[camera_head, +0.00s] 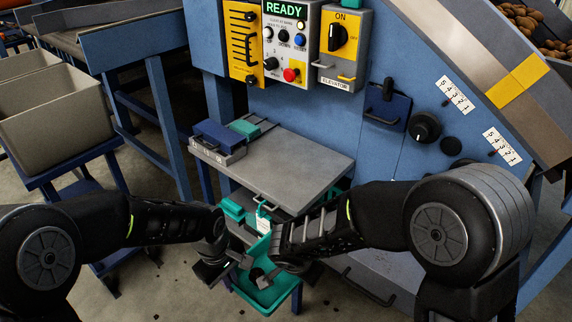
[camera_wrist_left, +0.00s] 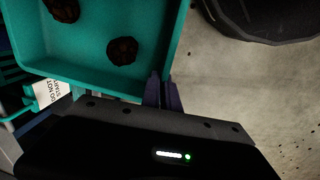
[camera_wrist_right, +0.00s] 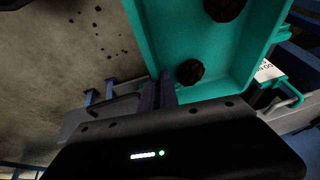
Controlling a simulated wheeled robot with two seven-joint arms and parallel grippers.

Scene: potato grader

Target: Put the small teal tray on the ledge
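The small teal tray (camera_head: 270,297) is between my two grippers, low in front of the machine. Two dark, lumpy potatoes lie in it, clear in the left wrist view (camera_wrist_left: 122,51) and in the right wrist view (camera_wrist_right: 190,71). My left gripper (camera_wrist_left: 163,90) is shut on one rim of the tray. My right gripper (camera_wrist_right: 158,92) is shut on the opposite rim. In the head view, my arms and wrists cover part of the tray. A grey flat top (camera_head: 300,165) juts from the machine above and behind it; I cannot tell if this is the ledge.
A blue box (camera_head: 218,134) and a teal piece (camera_head: 244,128) stand at the grey top's left back. Below it hang a white tag (camera_head: 263,222) and a teal box (camera_head: 232,209). A beige bin (camera_head: 60,115) stands at left. A control panel (camera_head: 290,45) reads READY.

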